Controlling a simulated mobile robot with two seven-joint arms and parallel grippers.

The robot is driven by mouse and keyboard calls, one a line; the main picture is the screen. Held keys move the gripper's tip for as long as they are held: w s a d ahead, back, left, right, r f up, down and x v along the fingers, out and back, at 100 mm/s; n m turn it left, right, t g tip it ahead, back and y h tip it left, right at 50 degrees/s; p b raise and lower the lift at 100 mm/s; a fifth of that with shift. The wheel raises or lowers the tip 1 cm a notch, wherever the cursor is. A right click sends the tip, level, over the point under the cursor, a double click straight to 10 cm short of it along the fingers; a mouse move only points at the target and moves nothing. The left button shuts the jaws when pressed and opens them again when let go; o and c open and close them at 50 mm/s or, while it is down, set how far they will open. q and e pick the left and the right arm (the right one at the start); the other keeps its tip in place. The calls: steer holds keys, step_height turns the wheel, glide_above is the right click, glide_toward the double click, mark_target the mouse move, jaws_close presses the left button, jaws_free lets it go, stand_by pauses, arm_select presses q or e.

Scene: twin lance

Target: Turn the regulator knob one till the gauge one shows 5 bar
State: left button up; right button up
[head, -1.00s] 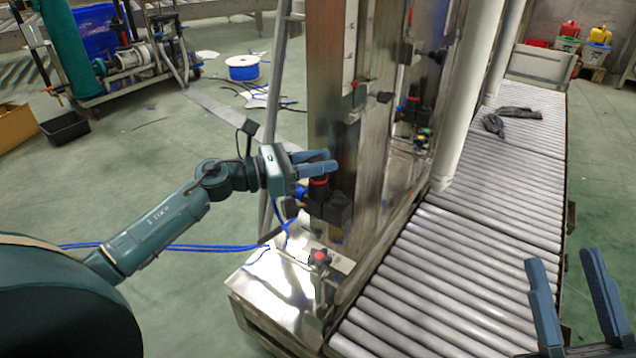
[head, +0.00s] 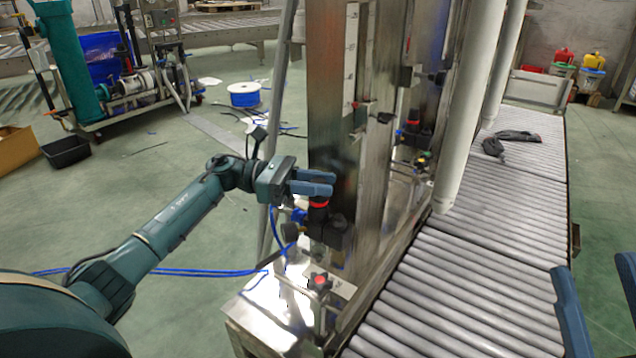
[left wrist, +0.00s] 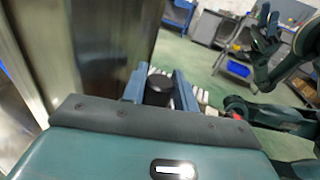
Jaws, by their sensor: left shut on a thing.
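The regulator (head: 328,232) is a dark body with a red ring on the steel frame's front. Its black knob (left wrist: 158,88) shows between the fingers in the left wrist view. My left gripper (head: 312,183) is shut on this knob, just above the red ring, and its fingers hide most of the knob in the head view. No readable gauge face shows, so I cannot tell the pressure. My right gripper (head: 598,290) is open and empty over the right side of the roller conveyor, partly cut off by the picture's edge.
The tall steel frame (head: 327,100) stands directly behind the regulator. A red-topped valve (head: 319,281) sits below it. The roller conveyor (head: 470,265) runs along the right, with a dark object (head: 515,136) on it.

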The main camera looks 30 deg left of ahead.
arm_select(q)
steer(key=o, duration=0.9)
steer(key=shift+o, duration=0.2)
